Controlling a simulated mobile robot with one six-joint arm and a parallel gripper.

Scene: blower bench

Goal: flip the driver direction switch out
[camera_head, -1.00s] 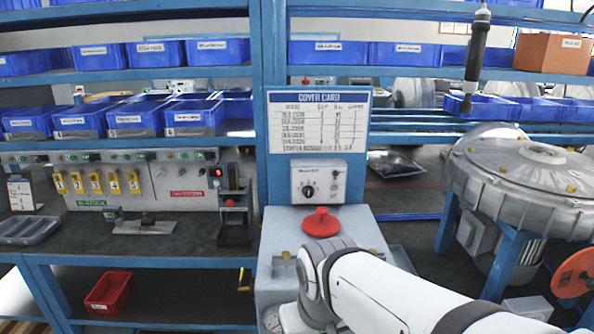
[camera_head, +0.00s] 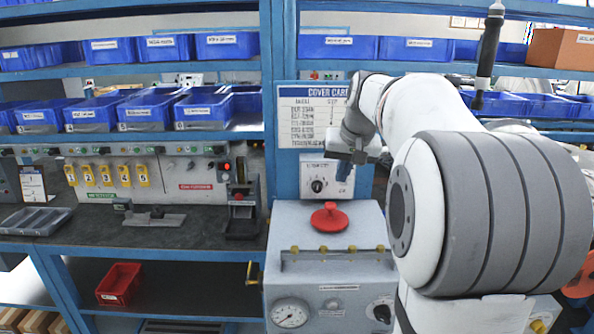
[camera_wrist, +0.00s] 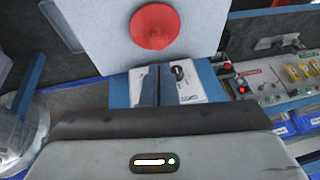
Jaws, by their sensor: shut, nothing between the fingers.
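My gripper (camera_head: 343,172) is shut and empty, pointing down in front of the box's right part. I cannot tell the gap in depth. A dark driver (camera_head: 488,50) hangs at upper right; no switch can be made out on it.
A grey cabinet with a red mushroom knob (camera_head: 330,217) and a gauge (camera_head: 290,313) stands below the box. The cover card (camera_head: 308,112) is just above, partly behind my arm. The left bench holds a grey tray (camera_head: 35,220) and a panel with yellow tags.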

